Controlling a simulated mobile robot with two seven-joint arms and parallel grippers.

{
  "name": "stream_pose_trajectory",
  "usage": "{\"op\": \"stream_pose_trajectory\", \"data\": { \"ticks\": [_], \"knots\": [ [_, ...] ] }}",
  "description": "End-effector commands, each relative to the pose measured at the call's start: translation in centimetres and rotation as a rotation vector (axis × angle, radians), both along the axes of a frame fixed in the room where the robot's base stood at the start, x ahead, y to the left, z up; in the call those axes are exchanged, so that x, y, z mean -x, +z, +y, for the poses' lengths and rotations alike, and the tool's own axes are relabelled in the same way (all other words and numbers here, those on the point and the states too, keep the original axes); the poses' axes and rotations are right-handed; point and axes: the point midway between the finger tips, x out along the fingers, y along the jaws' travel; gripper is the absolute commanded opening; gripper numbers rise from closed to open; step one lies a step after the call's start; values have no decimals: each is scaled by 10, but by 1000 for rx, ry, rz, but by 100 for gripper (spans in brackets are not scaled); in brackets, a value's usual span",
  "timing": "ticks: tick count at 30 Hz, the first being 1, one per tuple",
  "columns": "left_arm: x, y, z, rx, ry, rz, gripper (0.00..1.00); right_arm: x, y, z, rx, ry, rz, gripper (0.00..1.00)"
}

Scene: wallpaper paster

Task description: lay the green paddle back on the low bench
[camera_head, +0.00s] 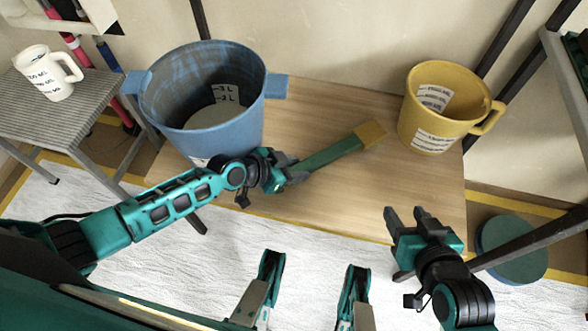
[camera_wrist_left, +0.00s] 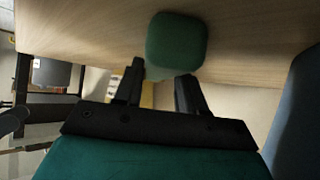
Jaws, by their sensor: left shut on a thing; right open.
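The green paddle (camera_head: 327,155) has a long green shaft and a yellowish end (camera_head: 371,134) that points up and right in the head view. My left gripper (camera_head: 290,174) is shut on its near end, over the front part of the low wooden bench (camera_head: 320,105). I cannot tell whether the paddle touches the bench top. In the left wrist view, the paddle's rounded green end (camera_wrist_left: 177,44) shows at the fingers, with the wooden bench top (camera_wrist_left: 90,25) around it. My right gripper (camera_head: 407,213) is open and empty at the bench's front right edge.
A blue bucket (camera_head: 175,95) stands on the bench, left of the paddle, close to my left gripper. A yellow measuring jug (camera_head: 432,135) stands at right. A grey stool (camera_head: 95,95) with a white jug (camera_head: 50,75) is at far left. The bench's middle back is clear.

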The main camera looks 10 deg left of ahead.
Motion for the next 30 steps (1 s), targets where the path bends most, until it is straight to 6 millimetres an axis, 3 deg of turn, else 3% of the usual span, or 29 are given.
{"op": "stream_pose_trajectory", "data": {
  "ticks": [8,9,16,26,30],
  "knots": [
    [0,-2,0,1,-1,-2,0,-3,3,2,-7,1,-15,52],
    [0,-1,0,0,0,0,43,-3,4,2,-7,1,-14,52],
    [0,-1,0,0,0,0,65,-3,5,2,-5,3,-14,52],
    [0,4,0,1,1,1,65,-3,7,1,-1,5,-12,52],
    [12,17,13,-3,0,1,65,-3,14,0,2,3,-13,52]
  ]
}}
